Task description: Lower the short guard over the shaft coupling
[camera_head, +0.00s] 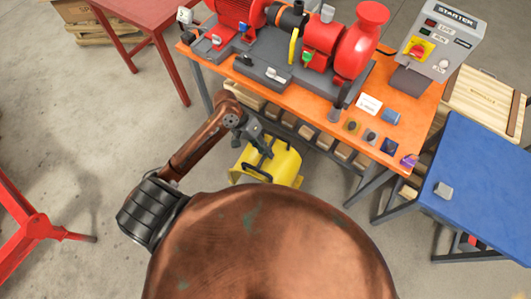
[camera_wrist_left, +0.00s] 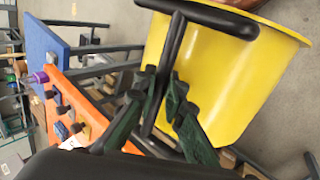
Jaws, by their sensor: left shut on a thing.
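The yellow guard (camera_head: 283,165) is a curved shell with black handles. It hangs in front of the orange bench, below the level of its top. My left gripper (camera_head: 262,148) is shut on one black handle. In the left wrist view, the green fingers (camera_wrist_left: 163,103) close around the handle bar, and the yellow shell (camera_wrist_left: 215,75) fills the upper right. The shaft coupling looks to be the black and orange part (camera_head: 288,17) between the red motor (camera_head: 240,12) and the red pump (camera_head: 352,50); it shows uncovered. My right gripper is not in view.
The orange bench (camera_head: 315,100) carries the grey skid (camera_head: 270,55), small parts at its front right and a grey control box (camera_head: 440,40). A blue table (camera_head: 480,170) stands right, a red table (camera_head: 140,12) back left. Floor on the left is mostly clear.

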